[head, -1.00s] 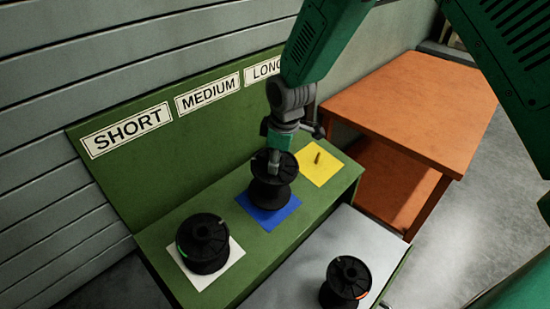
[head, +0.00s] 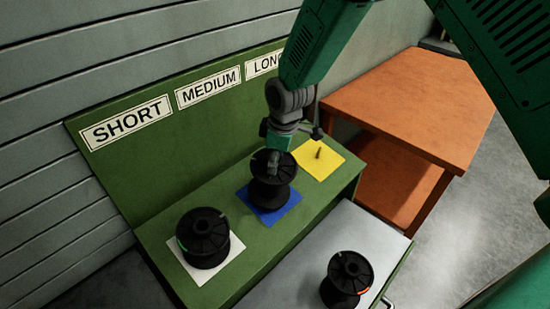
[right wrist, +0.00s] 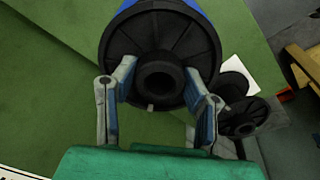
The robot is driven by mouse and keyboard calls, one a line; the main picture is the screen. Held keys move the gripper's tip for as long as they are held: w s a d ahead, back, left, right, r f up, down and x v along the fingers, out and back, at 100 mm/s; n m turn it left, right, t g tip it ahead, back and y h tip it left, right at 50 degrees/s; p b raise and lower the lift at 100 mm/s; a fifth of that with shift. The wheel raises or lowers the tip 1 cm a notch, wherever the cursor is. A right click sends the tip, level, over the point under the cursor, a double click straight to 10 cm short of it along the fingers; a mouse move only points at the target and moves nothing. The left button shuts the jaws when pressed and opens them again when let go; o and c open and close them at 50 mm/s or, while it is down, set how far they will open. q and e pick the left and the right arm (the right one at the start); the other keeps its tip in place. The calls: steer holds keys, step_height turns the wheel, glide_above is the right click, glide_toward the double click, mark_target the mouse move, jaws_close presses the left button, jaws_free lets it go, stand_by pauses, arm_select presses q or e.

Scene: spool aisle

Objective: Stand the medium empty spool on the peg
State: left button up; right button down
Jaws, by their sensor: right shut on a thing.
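My right gripper (head: 273,166) is shut on a black spool (head: 270,190), holding it upright by its upper end. The spool is over the blue square (head: 288,210) below the MEDIUM sign, its lower end on or just above it. Any peg there is hidden by the spool. In the right wrist view the gripper's fingers (right wrist: 160,98) sit either side of the spool's hub, against its end disc (right wrist: 150,40). My left gripper is not in view.
Another black spool (head: 203,240) stands on the white square (head: 236,252) below SHORT. The yellow square (head: 330,168) has a bare peg (head: 318,153). A spool with an orange mark (head: 346,280) stands on the grey surface (head: 310,262). An orange table (head: 410,110) is at right.

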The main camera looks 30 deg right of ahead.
steer(key=shift+w+f+b, duration=0.25)
steer(key=shift+f+b, duration=0.3)
steer(key=shift+f, duration=0.6)
steer(key=c, duration=0.8)
jaws_free()
steer(key=shift+c, duration=0.2)
steer(key=shift+a, duration=0.1)
steer(key=shift+r, duration=0.25)
steer(key=r, duration=0.3)
steer(key=s+r, duration=0.1)
steer(key=r, duration=0.2)
steer(key=s+r, duration=0.1)
steer(key=r, duration=0.3)
steer(key=shift+d+r, duration=0.1)
steer(key=shift+d, duration=0.2)
steer(key=shift+r, duration=0.5)
